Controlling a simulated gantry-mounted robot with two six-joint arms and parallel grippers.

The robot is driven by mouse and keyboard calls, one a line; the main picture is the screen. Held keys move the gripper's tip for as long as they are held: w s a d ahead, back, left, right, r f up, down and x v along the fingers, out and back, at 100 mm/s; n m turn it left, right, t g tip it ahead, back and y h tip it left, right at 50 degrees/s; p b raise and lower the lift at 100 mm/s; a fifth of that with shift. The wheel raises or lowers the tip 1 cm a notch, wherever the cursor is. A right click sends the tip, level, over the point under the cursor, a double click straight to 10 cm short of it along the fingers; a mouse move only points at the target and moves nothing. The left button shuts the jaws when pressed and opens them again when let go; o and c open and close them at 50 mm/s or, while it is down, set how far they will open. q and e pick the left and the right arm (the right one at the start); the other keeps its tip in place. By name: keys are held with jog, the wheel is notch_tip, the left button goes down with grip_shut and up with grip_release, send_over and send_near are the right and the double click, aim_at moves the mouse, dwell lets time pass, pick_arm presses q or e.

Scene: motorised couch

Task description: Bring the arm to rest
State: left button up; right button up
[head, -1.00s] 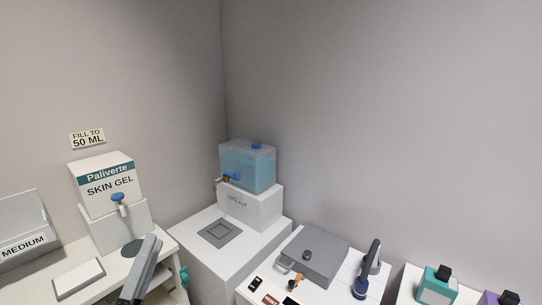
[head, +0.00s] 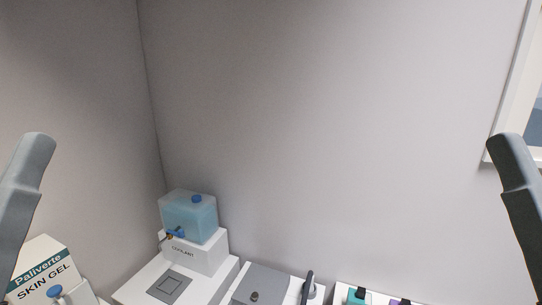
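My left arm shows as a grey link at the left edge of the head view, pointing up with a rounded top. A matching grey link of my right arm stands at the right edge, also raised. No fingers show on either one, so both grippers are out of view and I cannot see what they hold. Neither visible link touches anything that I can see; bare wall lies between them.
Low in view are a blue coolant tank (head: 190,213) on a white stand (head: 197,252), a Paliverte skin gel box (head: 36,262), a grey lidded unit (head: 262,284) and a teal bottle (head: 356,297). A framed panel (head: 513,75) hangs at upper right.

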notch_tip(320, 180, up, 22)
jog(key=p, duration=1.8)
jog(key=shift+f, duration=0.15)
